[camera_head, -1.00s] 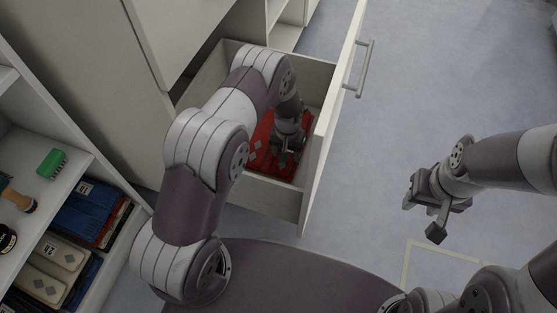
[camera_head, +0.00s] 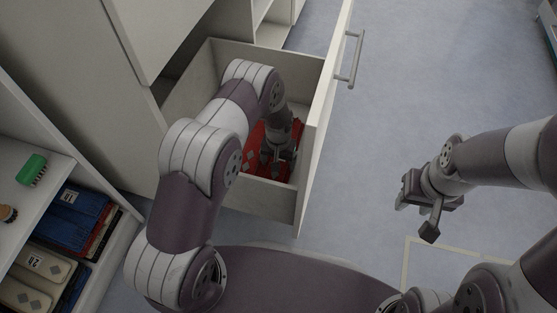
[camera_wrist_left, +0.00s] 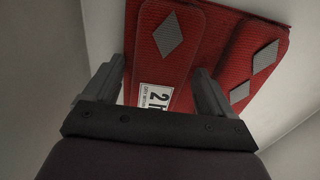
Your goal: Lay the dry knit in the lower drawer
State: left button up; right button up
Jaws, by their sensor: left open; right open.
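A folded red knit with grey diamonds and a white label lies in the open drawer; the knit (camera_head: 256,137) shows partly behind my left arm in the head view. In the left wrist view the knit (camera_wrist_left: 210,45) fills the middle, its label printed "2" and more, partly hidden by the gripper. The drawer (camera_head: 262,200) is pulled out from the cabinet. My left gripper (camera_head: 277,160) reaches down into the drawer over the knit; in the left wrist view its fingers (camera_wrist_left: 155,90) are apart, with the knit beyond them. My right gripper (camera_head: 415,215) is open and empty above the floor.
A shelf unit (camera_head: 80,160) at left holds a green brush (camera_head: 32,169), folded blue cloth (camera_head: 72,217) and cream cloth (camera_head: 38,268) with diamonds. The drawer front with its handle (camera_head: 352,60) stands between my arms. The floor at right is clear.

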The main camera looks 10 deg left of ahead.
pick_arm(q)
jog(key=s+a+r+p, duration=0.15)
jog(key=r+p, duration=0.25)
jog(key=r, duration=0.9)
jog(key=s+a+r+p, duration=0.1)
jog(key=s+r+p, duration=0.2)
jog(key=r, duration=1)
jog(key=s+a+r, duration=0.1)
jog(key=s+r, duration=0.3)
jog(key=s, duration=0.3)
jog(key=s+r+t, duration=0.1)
jog(key=s+r, duration=0.4)
jog(key=s, duration=0.2)
jog(key=shift+s+a+r, duration=0.2)
jog(key=shift+s+a, duration=0.1)
jog(key=shift+a, duration=0.1)
pick_arm(e)
notch_tip(320, 180, up, 8)
jog(key=shift+f, duration=0.25)
